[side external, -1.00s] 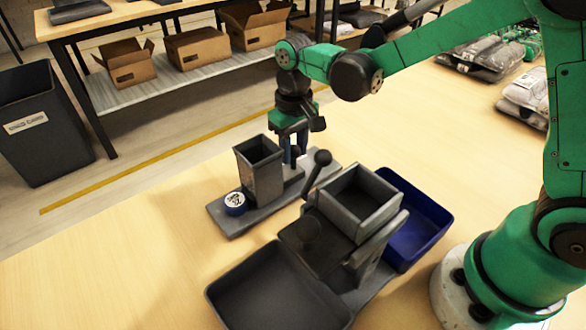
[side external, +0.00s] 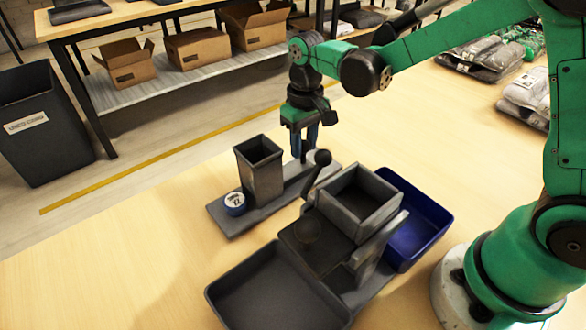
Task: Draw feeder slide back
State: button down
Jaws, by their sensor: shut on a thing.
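The feeder (side external: 228,225) is a grey base plate with an upright, square, open-topped hopper (side external: 260,172) on it. A white and blue round puck (side external: 235,203) lies on the plate's left end, in front of the hopper. My gripper (side external: 304,152) points down over the plate's right end, right of the hopper. Its fingers are shut on the feeder slide's small dark upright handle (side external: 303,158). The slide's body is mostly hidden behind the hopper and the black-knobbed lever.
Right in front stands a grey press-like fixture with a square open box (side external: 358,202) and a black-knobbed lever (side external: 318,172) close to my gripper. A dark grey tray (side external: 222,297) lies in front and a blue tray (side external: 440,222) to the right.

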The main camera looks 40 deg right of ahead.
jog(key=shift+d, duration=2.05)
jog(key=c, duration=0.6)
grip_release()
jog(key=shift+o, duration=0.2)
jog(key=shift+a+r, duration=0.1)
notch_tip(320, 180, up, 7)
jog(key=s+t, duration=0.7)
jog(key=s, duration=0.2)
jog(key=shift+s+a+r, duration=0.15)
jog(key=shift+a+r, duration=0.3)
